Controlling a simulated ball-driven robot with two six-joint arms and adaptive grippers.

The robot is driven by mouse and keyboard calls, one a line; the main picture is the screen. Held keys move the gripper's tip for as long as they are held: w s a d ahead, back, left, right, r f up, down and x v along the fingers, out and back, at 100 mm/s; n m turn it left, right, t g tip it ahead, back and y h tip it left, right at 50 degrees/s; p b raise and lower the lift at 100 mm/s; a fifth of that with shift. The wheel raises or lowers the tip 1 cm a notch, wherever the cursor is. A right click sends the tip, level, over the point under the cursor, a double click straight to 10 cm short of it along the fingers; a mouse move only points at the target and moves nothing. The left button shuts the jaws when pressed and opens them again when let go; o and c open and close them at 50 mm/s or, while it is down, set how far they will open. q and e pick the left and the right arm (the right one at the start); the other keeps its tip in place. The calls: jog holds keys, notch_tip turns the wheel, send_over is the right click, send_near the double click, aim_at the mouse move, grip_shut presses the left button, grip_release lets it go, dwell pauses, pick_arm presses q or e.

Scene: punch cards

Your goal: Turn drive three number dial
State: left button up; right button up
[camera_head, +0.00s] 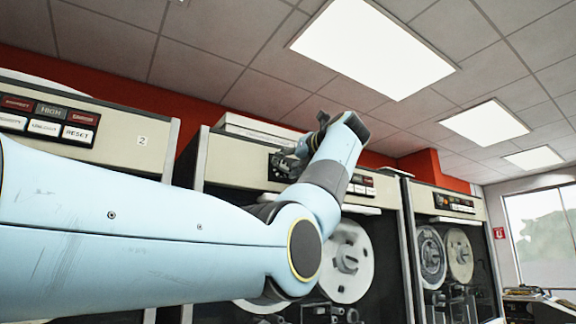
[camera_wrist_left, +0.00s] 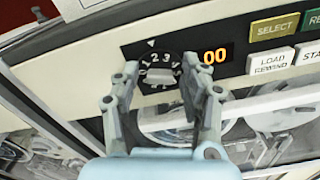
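The dial (camera_wrist_left: 160,76) is a round black number dial with white digits and a light raised grip, set in a black strip on a tape drive. A small white triangle sits above it, near the digits 1 and 2. An orange display (camera_wrist_left: 215,56) reading 00 is to its right. My left gripper (camera_wrist_left: 161,70) is open, one finger on each side of the dial; I cannot tell whether they touch it. In the head view my left gripper (camera_head: 290,160) is at the upper front of the middle drive (camera_head: 232,165), largely hiding the dial there. My right gripper is out of view.
SELECT (camera_wrist_left: 275,27) and LOAD REWIND (camera_wrist_left: 270,62) buttons are right of the display. A drive labelled 2 (camera_head: 142,140) stands at left, partly behind my arm. Another drive (camera_head: 455,245) with reels stands at right. Tape reels (camera_head: 347,262) sit below the dial panel.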

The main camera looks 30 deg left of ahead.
pick_arm(q)
jog(key=shift+o, duration=0.2)
jog(key=shift+f, duration=0.1)
jog(key=shift+s+d, duration=0.15)
jog(key=shift+d, duration=0.35)
jog(key=v, duration=1.1)
